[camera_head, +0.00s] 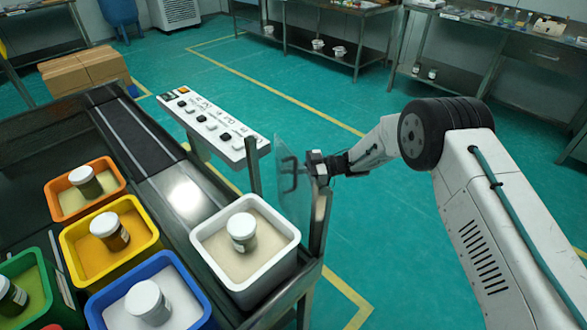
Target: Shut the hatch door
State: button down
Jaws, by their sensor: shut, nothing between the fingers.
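The hatch door (284,183) is a clear pane with a dark handle, at the right end of the metal bench. It shows between two upright metal posts, beyond the white bin. Its exact angle is hard to tell because it is see-through. My gripper (318,162) is at the right-hand post, close to the right side of the pane, and points left. Its fingers are shut and empty. Whether they touch the pane or the post I cannot tell. My arm reaches in from the right.
A white bin (204,236) with a lidded jar stands just left of the door. Orange (117,166), yellow (152,215), blue (98,306) and green bins are farther left. A white button panel (208,122) stands behind. Green floor to the right is clear.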

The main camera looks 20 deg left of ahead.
aim_at(278, 173)
jog(key=shift+s+a, duration=1.35)
jog(key=shift+s, duration=0.1)
